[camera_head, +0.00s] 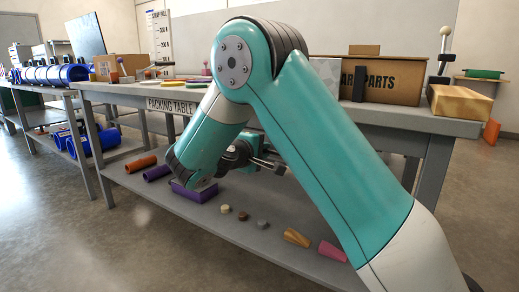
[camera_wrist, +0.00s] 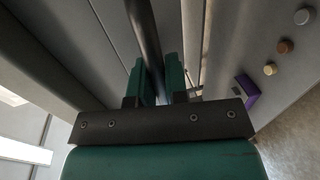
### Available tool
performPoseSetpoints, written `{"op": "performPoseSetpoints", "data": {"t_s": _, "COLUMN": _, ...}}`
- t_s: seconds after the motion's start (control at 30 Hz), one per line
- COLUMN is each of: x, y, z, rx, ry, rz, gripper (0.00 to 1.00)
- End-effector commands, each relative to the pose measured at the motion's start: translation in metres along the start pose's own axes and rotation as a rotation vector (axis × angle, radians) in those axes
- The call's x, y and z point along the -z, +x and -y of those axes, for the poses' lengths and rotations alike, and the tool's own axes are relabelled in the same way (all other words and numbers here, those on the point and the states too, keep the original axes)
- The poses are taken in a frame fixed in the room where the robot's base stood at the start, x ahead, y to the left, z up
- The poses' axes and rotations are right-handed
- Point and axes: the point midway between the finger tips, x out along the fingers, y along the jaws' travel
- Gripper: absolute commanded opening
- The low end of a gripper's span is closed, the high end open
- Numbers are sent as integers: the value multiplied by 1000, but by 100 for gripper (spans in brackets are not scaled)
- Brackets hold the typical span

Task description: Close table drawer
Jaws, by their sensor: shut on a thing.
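The packing table (camera_head: 172,106) runs across the head view, with its name label on the front edge. My gripper (camera_head: 268,161) is under the tabletop at the front, partly hidden by my arm. In the wrist view my gripper (camera_wrist: 157,80) has its two green fingers on either side of a dark bar, the drawer handle (camera_wrist: 145,35), and is shut on it. Grey panels, which look like the drawer and table underside (camera_wrist: 112,25), lie beside the bar. My arm hides most of the drawer in the head view, so I cannot tell how far out it stands.
The lower shelf (camera_head: 262,243) holds a purple open box (camera_head: 190,193), orange (camera_head: 140,164) and purple tubes, several small round pieces, and yellow and pink wedges. A cardboard box (camera_head: 395,82) and a wooden block (camera_head: 460,101) stand on the tabletop. The floor at the front left is clear.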

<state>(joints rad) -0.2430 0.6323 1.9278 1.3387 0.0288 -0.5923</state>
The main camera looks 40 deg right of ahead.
Motion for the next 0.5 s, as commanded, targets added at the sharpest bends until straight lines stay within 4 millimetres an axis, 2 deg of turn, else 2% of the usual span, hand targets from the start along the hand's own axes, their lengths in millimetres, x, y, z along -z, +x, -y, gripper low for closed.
{"op": "performPoseSetpoints", "data": {"t_s": 0.03, "x": 0, "y": 3, "z": -2, "rx": -5, "ry": 3, "rz": 1, "gripper": 17}}
{"op": "performPoseSetpoints", "data": {"t_s": 0.13, "x": 0, "y": 2, "z": -2, "rx": -4, "ry": 3, "rz": 1, "gripper": 39}}
{"op": "performPoseSetpoints", "data": {"t_s": 0.5, "x": 2, "y": -7, "z": -2, "rx": -2, "ry": 0, "rz": -3, "gripper": 39}}
